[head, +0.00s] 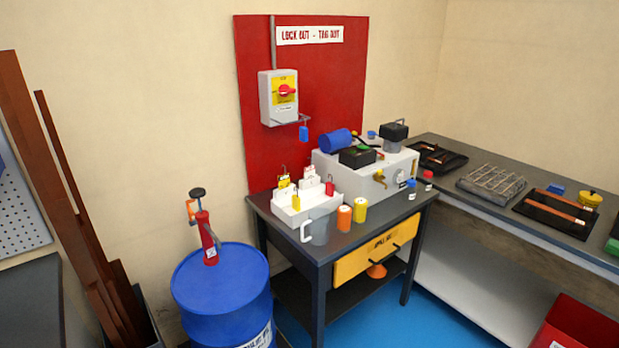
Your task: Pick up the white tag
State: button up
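White tag-like pieces stand in a white divided tray (311,214) on the small dark table. One white tag (308,177) is at the back of the tray and another white piece (283,196) stands nearer its left side. They are small, and I cannot tell them clearly from the tray's dividers. A red padlock (329,188) and yellow padlocks (296,200) are in the tray close to them. My gripper is not in view.
A blue drum (222,285) stands left of the dark table (322,252).

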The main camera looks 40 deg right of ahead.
aim_at(308, 172)
jog(key=k, duration=1.35)
jog(key=z, duration=0.4)
jog(key=i, duration=1.6)
jog(key=u, duration=0.4)
